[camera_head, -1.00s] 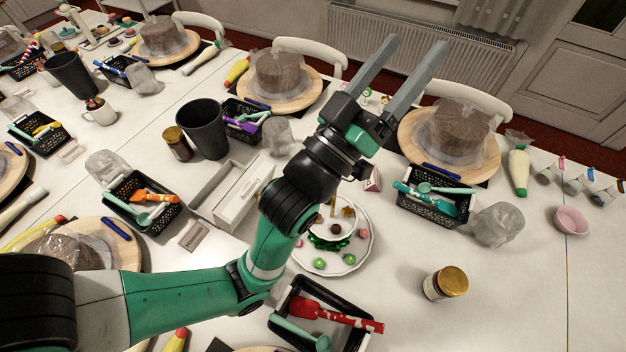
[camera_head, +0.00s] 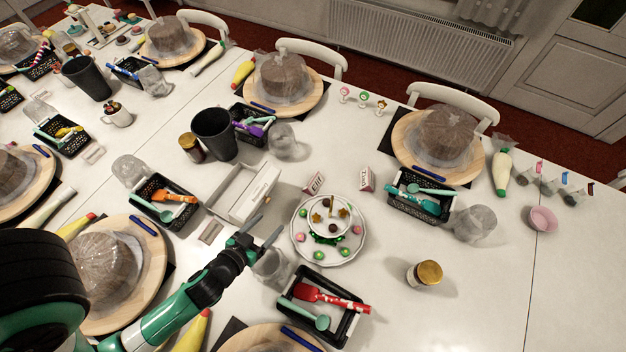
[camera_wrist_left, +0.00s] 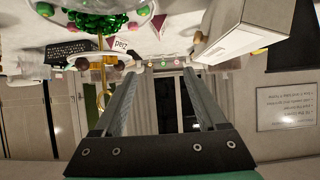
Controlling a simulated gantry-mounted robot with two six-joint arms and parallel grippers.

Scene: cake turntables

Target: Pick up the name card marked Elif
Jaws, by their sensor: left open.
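Two small tent-shaped name cards with pink ends stand behind the white plate (camera_head: 301,254). The left card (camera_head: 314,183) carries dark lettering that seems to read Elif, though it is small. The other card (camera_head: 366,179) stands to its right with its lettering unclear. In the left wrist view, which is upside down, a lettered card (camera_wrist_left: 121,45) and a pink card end (camera_wrist_left: 158,22) show past the fingers. My left gripper (camera_head: 266,231) is open and empty, left of the plate and nearer than the cards, touching neither. My right gripper is not in view.
A long white box (camera_head: 238,207) lies left of the cards. A clear cup (camera_head: 272,268) stands under my left gripper. A decorated cup sits on the plate. Black baskets (camera_head: 345,328) and a jar (camera_head: 425,274) stand nearby.

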